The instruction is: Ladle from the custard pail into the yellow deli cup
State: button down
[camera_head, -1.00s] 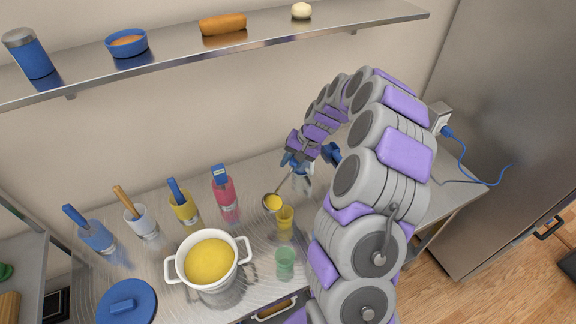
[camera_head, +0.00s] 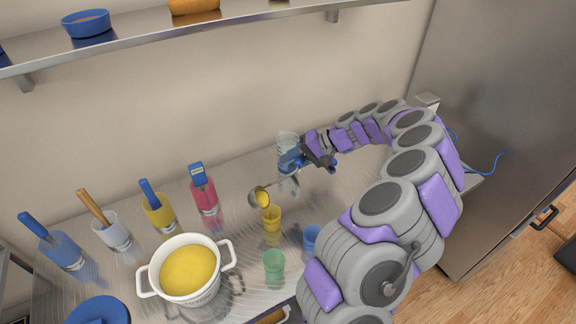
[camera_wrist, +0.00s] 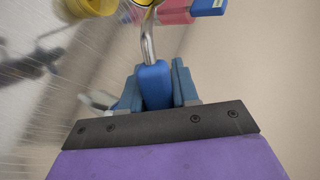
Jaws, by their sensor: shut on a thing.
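The custard pail (camera_head: 202,294) is a white two-handled pot of yellow custard (camera_head: 188,270), left of centre in the head view. The yellow deli cup (camera_head: 272,222) stands upright to its right. The ladle (camera_head: 257,195) has its metal bowl just above and slightly left of that cup's rim, tilted toward the cup, with custard at its lower right side. My gripper (camera_head: 322,163) is right of and behind the cup. In the wrist view, its blue fingers (camera_wrist: 153,85) are shut on the ladle's blue handle. The cup's inside is hard to make out.
A green cup (camera_head: 274,265) and a blue cup (camera_head: 312,238) stand close by. A clear container (camera_head: 288,145) is behind, near my gripper. Several holders with utensils, including a pink one (camera_head: 206,200), line the left. A blue lid (camera_head: 98,311) lies front left. A shelf (camera_head: 230,22) runs above.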

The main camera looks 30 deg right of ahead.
jog(key=s+d+f+t+y+b, duration=0.2)
jog(key=f+y+b, duration=0.3)
jog(key=b, duration=0.4)
jog(key=shift+d+t+y, duration=0.7)
jog(key=shift+d+t, duration=0.05)
jog(key=shift+t, duration=0.15)
jog(key=shift+s+f, duration=0.1)
jog(key=shift+f, duration=0.05)
